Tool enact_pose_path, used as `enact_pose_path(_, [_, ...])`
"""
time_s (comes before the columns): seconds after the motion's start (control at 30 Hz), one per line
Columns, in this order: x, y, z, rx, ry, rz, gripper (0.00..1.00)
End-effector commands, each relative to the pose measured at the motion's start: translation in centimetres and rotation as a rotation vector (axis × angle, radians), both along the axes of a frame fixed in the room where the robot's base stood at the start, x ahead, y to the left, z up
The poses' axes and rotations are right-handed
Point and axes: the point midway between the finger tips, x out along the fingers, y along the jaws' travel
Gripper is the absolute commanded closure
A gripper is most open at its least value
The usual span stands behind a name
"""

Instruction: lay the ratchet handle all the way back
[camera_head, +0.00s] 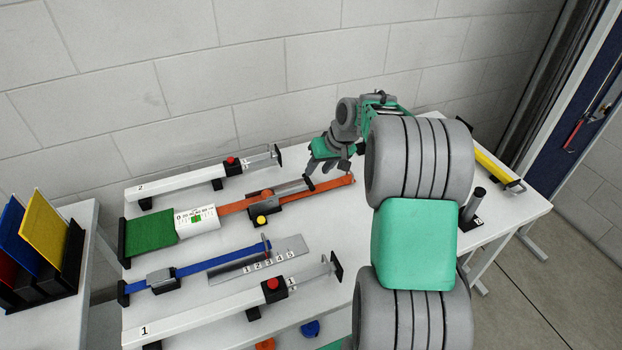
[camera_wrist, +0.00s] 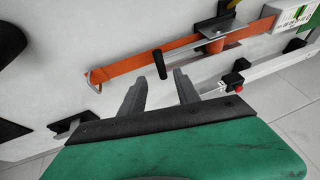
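The orange strap (camera_head: 327,190) runs along the table through a grey ratchet (camera_head: 266,208) with an orange drum and a yellow knob. The ratchet handle is a thin grey bar ending in a black grip (camera_head: 309,183), low along the strap and pointing right. In the wrist view the black grip (camera_wrist: 159,64) lies just beyond my fingertips, roughly between them. The grey ratchet plate (camera_wrist: 222,34) shows above right. My gripper (camera_wrist: 160,76) is open and empty. In the head view my gripper (camera_head: 325,173) is beside the handle's grip; contact cannot be told.
A white gauge (camera_head: 196,221) sits on the strap near a green block. A blue strap (camera_head: 213,260) with a numbered scale and two white clamp bars (camera_head: 195,188) (camera_head: 220,301) lie alongside. A black post (camera_head: 473,205) stands to the right. A block wall is behind.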

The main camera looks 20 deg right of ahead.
Motion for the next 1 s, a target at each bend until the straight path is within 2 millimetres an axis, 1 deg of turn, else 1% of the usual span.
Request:
enact_pose_path(0.2, [1.5,1.0,-3.7,0.001,0.006,0.002,0.62])
enact_pose_path(0.3, [2.1,1.2,-5.0,0.0,0.003,0.001,0.62])
enact_pose_path(0.43, [2.4,1.3,-5.8,-0.001,0.002,0.001,0.62])
enact_pose_path(0.63, [2.5,1.3,-5.9,-0.002,0.001,0.0,0.62])
enact_pose_path(0.67, [2.5,1.3,-5.9,-0.002,0.001,0.0,0.64])
enact_pose_path(1.0, [2.4,1.3,-5.8,-0.002,0.001,0.0,0.92])
